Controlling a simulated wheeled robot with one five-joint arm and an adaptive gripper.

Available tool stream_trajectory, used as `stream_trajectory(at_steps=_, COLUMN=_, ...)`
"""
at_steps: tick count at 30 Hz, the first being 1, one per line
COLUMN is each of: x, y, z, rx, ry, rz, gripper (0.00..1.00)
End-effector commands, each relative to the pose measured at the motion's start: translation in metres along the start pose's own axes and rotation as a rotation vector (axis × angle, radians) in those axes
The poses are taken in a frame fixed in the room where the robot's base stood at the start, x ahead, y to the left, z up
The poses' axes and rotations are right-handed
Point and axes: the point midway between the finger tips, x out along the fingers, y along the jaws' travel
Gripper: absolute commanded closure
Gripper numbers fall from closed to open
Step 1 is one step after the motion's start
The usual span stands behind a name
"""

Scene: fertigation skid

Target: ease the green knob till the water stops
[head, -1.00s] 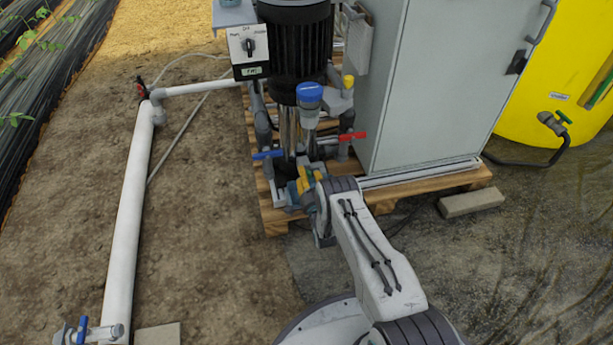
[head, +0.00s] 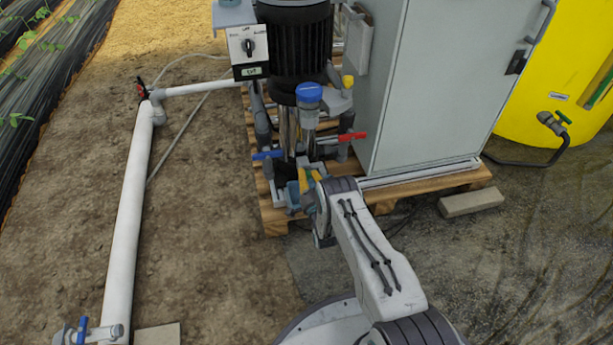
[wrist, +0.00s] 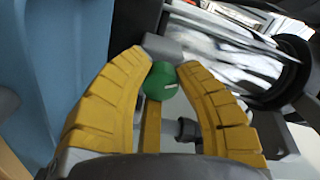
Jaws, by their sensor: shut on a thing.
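The green knob (wrist: 160,80) is round with a small pale mark and sits between the tips of my yellow fingers in the wrist view. My gripper (wrist: 164,70) is shut on it, one finger on each side. In the head view, my gripper (head: 309,181) reaches low at the front of the pump skid, and the knob is hidden there. I cannot make out any running water for certain.
A blue-capped fitting (head: 309,95), a red lever (head: 352,136) and a blue lever (head: 267,155) are close above my gripper. A grey cabinet (head: 425,85) stands to the right on the wooden pallet (head: 272,217). Bare soil lies left.

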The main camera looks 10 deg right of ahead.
Motion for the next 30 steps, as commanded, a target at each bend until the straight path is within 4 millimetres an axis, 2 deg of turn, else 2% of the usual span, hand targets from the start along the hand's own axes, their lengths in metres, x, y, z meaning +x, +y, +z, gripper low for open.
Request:
stream_trajectory(at_steps=15, x=0.0010, y=-0.0008, z=0.0008, rx=-0.434, ry=-0.001, rz=-0.002, gripper=1.00)
stream_trajectory(at_steps=30, x=0.0010, y=-0.0008, z=0.0010, rx=-0.650, ry=-0.001, rz=-0.002, gripper=1.00)
